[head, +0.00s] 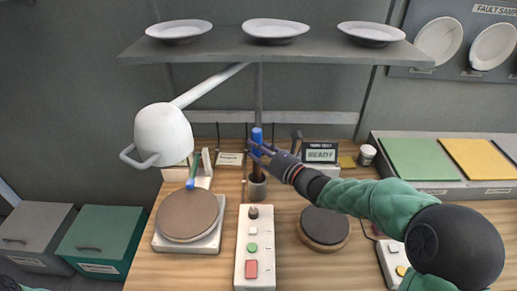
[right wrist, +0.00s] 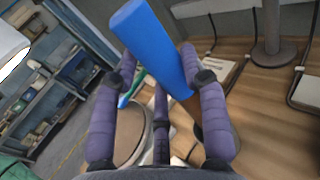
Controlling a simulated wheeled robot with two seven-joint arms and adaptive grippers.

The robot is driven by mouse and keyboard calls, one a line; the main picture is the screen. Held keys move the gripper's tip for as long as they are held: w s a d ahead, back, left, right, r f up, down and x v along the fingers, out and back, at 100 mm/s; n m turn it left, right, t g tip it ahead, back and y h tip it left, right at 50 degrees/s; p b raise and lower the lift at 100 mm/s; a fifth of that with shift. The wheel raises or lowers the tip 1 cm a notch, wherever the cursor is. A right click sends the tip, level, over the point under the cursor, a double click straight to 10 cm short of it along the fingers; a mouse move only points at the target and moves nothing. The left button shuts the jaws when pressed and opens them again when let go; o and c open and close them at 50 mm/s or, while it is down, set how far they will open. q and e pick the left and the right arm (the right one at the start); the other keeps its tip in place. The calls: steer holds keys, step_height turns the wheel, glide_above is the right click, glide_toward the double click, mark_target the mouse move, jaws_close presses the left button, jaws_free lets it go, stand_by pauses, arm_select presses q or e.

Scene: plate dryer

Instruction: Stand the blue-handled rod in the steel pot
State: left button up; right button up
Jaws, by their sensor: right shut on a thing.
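The rod's blue handle (head: 257,134) stands near upright at the middle of the table. My right gripper (head: 262,153) is shut on it, and its fingers cover part of the handle. In the right wrist view, the blue handle (right wrist: 150,38) rises between the purple fingers, with a brown shaft below.
A white mug-shaped lamp (head: 163,133) hangs left on an arm. A shelf with plates (head: 260,45) spans above. A round brown plate on a white base (head: 187,215), a switch box (head: 254,250) and a dark disc (head: 325,227) stand in front. Coloured trays (head: 420,160) lie right.

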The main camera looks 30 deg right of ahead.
steer(key=shift+f+b, duration=1.7)
steer(key=shift+f, duration=0.45)
steer(key=o, duration=1.4)
steer(key=shift+c, duration=0.2)
steer(key=v, duration=1.2)
steer(key=shift+s+a+f, duration=0.1)
steer(key=shift+a+f, duration=0.05)
